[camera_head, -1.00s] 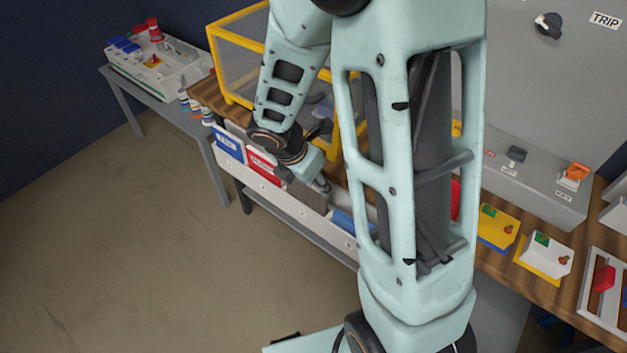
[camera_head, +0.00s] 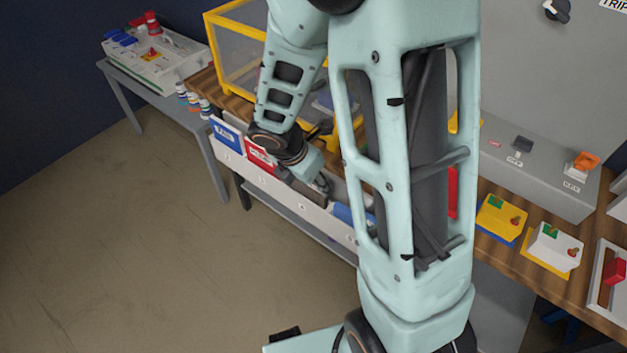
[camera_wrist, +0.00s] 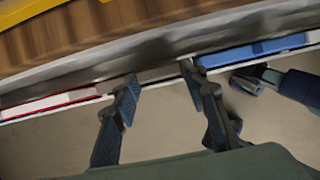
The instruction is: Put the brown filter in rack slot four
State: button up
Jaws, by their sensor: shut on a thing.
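My gripper (camera_head: 305,183) is at the rack, shut on the brown filter (camera_head: 307,196). Only a thin strip of the filter shows in the head view, low between the rack's walls. In the wrist view my gripper (camera_wrist: 160,78) has its two fingers on either side of the filter's brownish top edge (camera_wrist: 160,73). The white rack (camera_head: 273,191) is a long trough along the front of the bench. A blue filter (camera_head: 227,134) and a red filter (camera_head: 260,157) stand to the left. Another blue filter (camera_head: 350,217) is to the right. Slot walls and the filter's bottom are hidden.
A yellow-framed clear box (camera_head: 235,62) stands on the wooden bench behind the rack. A side table at the left holds a white panel (camera_head: 150,65) and small bottles (camera_head: 190,100). Yellow and white socket boxes (camera_head: 500,217) are at the right. The floor in front is clear.

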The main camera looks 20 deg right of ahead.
jog(key=o, duration=1.2)
jog(key=shift+c, duration=0.2)
jog(key=v, duration=1.2)
